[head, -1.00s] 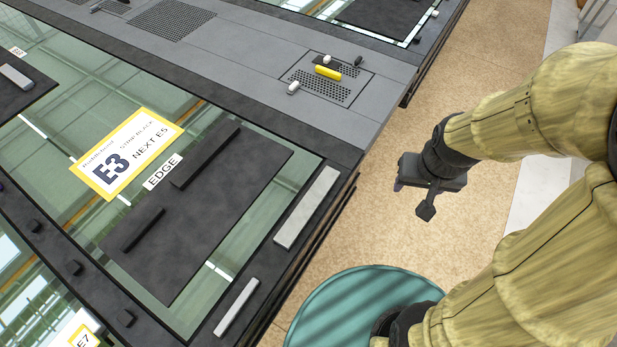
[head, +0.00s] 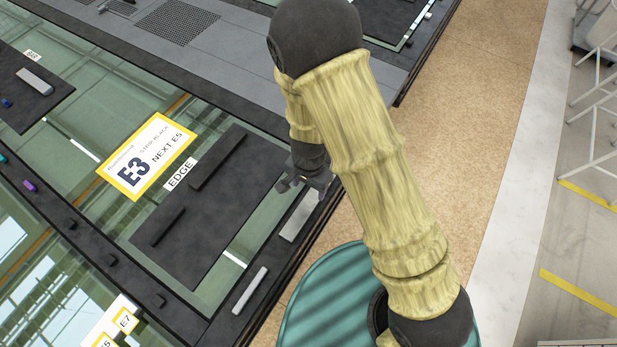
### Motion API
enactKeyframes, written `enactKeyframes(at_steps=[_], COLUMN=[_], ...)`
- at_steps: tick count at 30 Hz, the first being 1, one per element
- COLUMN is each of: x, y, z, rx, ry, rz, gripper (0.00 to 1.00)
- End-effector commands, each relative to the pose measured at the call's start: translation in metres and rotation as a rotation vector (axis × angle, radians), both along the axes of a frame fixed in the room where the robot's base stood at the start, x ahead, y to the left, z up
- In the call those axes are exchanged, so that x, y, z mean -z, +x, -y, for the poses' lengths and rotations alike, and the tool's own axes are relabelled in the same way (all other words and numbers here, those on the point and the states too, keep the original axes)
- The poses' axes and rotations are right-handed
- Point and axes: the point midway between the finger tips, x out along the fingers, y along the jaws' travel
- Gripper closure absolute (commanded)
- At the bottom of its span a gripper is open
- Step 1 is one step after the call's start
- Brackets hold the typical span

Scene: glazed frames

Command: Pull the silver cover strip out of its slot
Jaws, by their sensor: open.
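Two silver strips lie along the right edge of the glazed frame. The wider strip (head: 299,216) is partly covered at its upper end by my gripper. The narrower strip (head: 250,290) lies nearer, fully in view and flat in the dark border. I cannot tell which of them the task means. My gripper (head: 303,186) is open over the frame's right border, close above the wider strip's upper end. Its fingers are small and partly hidden by my arm, and I cannot tell whether they touch the strip.
A dark panel (head: 205,215) with two black bars lies on the glass left of my gripper. A yellow-bordered E3 sign (head: 150,157) and an EDGE label (head: 180,174) lie beyond it. Another silver piece (head: 34,82) is at the upper left. Tan floor (head: 470,120) is open at right.

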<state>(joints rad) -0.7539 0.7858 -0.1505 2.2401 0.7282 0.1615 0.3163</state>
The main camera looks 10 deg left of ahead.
Motion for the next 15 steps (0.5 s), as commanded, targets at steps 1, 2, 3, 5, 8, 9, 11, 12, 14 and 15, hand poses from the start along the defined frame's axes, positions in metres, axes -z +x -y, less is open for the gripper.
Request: enactKeyframes(at_steps=[1, 2, 3, 5, 8, 9, 11, 12, 14, 15], x=[0.0007, 0.0013, 0.0017, 0.0018, 0.0017, 0.0019, 0.0028, 0.0039, 0.0064, 0.0086], y=[-0.0004, -0.0004, -0.0003, -0.0002, -0.0002, -0.0002, -0.0003, -0.0003, -0.0003, -0.0003], z=[-0.0009, -0.0011, -0.0011, -0.0009, -0.0008, -0.0007, -0.0007, -0.0007, -0.0006, -0.0006], rx=[0.003, 0.004, 0.005, 0.004, 0.003, 0.003, 0.003, 0.003, 0.003, 0.003], ry=[-0.002, -0.003, -0.003, -0.002, -0.001, -0.001, -0.001, -0.001, -0.001, -0.001], rz=[0.0, 0.001, 0.001, 0.001, 0.001, 0.001, 0.001, 0.001, 0.001, 0.001], gripper=[0.38, 0.38, 0.38, 0.38, 0.38, 0.38, 0.38, 0.38, 0.38, 0.38])
